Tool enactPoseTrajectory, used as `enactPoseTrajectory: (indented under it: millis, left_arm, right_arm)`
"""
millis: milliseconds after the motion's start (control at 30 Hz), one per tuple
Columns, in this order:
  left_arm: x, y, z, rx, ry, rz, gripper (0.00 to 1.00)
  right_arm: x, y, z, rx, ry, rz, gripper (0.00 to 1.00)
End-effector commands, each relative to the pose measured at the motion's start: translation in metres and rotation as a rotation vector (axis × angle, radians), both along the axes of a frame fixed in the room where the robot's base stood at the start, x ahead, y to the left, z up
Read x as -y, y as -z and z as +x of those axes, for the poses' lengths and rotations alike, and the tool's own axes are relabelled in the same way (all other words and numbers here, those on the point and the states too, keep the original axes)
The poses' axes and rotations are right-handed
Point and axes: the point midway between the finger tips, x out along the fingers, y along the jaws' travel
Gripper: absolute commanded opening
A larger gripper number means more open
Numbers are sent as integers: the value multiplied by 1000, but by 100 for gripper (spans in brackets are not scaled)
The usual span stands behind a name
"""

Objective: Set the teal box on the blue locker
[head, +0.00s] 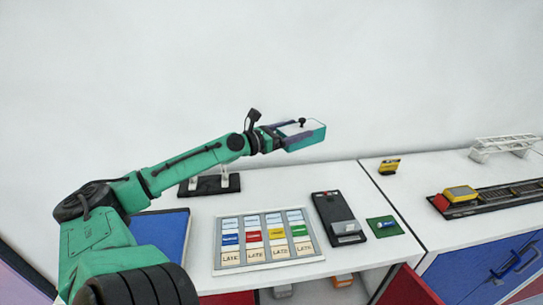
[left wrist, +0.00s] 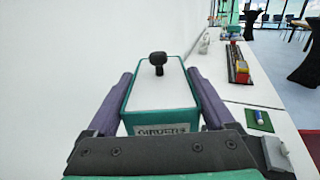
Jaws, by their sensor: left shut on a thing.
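The teal box (head: 306,137) has a white lid with a black knob. It is held in the air above the back of the white table, against the plain wall. My left gripper (head: 284,136) is shut on it; in the left wrist view its purple fingers press both sides of the teal box (left wrist: 158,122). A flat blue surface (head: 163,232), partly hidden by my left arm, lies at the table's left end. Blue doors (head: 485,268) show under the right-hand table. I cannot tell which of these is the blue locker. My right gripper is out of view.
The white table carries a tray (head: 229,257) of coloured labelled tiles, a black device (head: 338,217), a green card (head: 384,226) and a black stand (head: 209,184). A yellow block (head: 389,166), a track (head: 500,196) and a white gantry (head: 503,145) are further right. An open red door (head: 406,288) is in front.

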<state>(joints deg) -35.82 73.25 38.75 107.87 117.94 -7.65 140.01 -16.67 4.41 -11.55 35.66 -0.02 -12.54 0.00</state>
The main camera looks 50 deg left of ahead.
Motion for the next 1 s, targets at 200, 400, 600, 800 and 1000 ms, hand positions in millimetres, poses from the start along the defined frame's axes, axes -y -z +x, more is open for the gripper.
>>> enactPoseTrajectory:
  millis: [200,400,600,800,1000]
  left_arm:
    - [1,60,1,10,-1,-12,0]
    - [3,122,1,7,1,-11,0]
    - [3,153,1,7,3,-6,0]
    - [3,181,1,6,4,-3,0]
    - [3,183,0,3,5,-1,99]
  right_arm:
    - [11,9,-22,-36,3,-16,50]
    - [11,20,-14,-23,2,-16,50]
    - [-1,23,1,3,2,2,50]
    - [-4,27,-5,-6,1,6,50]
    - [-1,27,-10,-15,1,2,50]
